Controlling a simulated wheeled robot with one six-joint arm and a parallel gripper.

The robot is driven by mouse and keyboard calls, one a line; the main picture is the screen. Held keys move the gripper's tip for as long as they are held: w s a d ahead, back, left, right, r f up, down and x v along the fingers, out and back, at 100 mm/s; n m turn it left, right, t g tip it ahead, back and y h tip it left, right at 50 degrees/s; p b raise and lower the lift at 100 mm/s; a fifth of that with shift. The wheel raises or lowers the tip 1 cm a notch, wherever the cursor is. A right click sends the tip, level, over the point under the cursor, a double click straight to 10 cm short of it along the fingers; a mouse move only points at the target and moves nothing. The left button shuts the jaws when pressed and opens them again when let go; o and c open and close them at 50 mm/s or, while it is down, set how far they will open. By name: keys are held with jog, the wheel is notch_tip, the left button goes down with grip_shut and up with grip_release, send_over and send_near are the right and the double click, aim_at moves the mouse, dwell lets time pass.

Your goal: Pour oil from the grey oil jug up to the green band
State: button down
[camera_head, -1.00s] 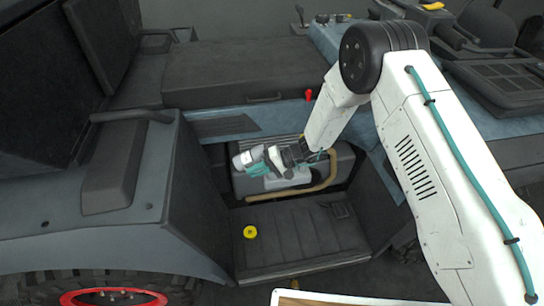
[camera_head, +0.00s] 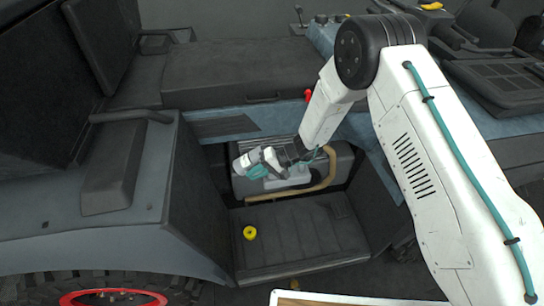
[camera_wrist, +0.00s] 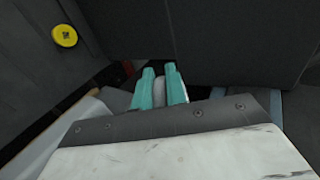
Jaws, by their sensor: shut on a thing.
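My gripper (camera_head: 258,171) reaches down into the recess in the machine's side, its teal fingers closed. It is shut on the handle of the grey oil jug (camera_head: 240,164), whose light grey body shows small at the left of the fingers and looks tilted. In the wrist view, the teal fingers of my gripper (camera_wrist: 160,90) have a narrow grey piece of the jug (camera_wrist: 160,93) between them. The jug's spout is too small to make out, and the rest of it is hidden in the wrist view. No green band or oil stream can be made out.
A yellow cap (camera_head: 249,232) lies on the dark step (camera_head: 290,250) below the recess; it also shows in the wrist view (camera_wrist: 64,36). A tan hose (camera_head: 318,187) curves around the grey unit in the recess. A red knob (camera_head: 308,96) stands above, near my forearm.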

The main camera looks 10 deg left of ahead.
jog(key=shift+h, duration=0.5)
dwell(0.3)
